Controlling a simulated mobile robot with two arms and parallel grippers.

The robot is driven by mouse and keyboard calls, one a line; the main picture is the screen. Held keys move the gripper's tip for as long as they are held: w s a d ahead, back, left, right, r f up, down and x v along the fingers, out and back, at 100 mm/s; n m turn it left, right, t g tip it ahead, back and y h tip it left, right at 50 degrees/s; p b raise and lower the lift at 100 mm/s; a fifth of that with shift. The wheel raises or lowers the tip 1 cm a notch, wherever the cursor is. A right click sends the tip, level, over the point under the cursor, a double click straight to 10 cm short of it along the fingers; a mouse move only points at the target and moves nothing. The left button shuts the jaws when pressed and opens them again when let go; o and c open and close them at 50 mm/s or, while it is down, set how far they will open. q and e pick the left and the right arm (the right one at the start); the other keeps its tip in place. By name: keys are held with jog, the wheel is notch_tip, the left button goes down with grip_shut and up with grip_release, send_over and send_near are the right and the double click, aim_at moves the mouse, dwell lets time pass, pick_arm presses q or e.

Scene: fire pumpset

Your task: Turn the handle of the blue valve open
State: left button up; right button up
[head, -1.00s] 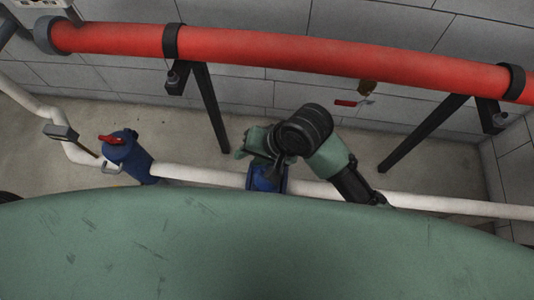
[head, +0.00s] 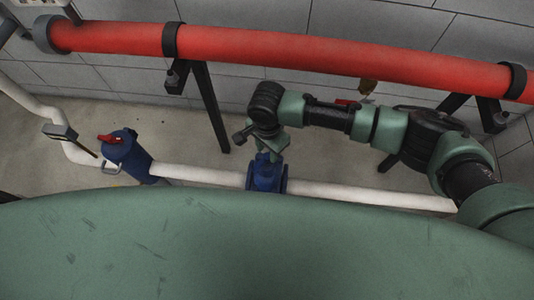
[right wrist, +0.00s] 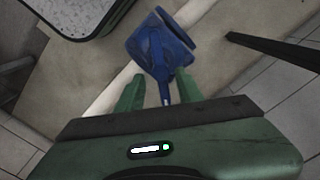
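The blue valve (head: 267,178) sits on the white pipe in the middle of the head view. In the right wrist view the blue valve (right wrist: 165,45) has a narrow blue handle (right wrist: 162,86) that points toward my gripper. My right gripper (head: 269,152) is right at the valve's top in the head view. In the right wrist view its two green fingers (right wrist: 158,88) stand apart, one on each side of the handle, with visible gaps. The gripper is open and holds nothing. My left gripper is not in view.
A thick red pipe (head: 260,50) on black brackets (head: 211,108) runs along the grey wall behind. The white pipe (head: 205,175) continues left to a blue fitting (head: 127,155) with a red handle (head: 108,139). Bare floor (head: 180,135) lies between the pipes.

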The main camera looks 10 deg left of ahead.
aim_at(267, 159)
jog(key=shift+f, duration=1.45)
grip_shut()
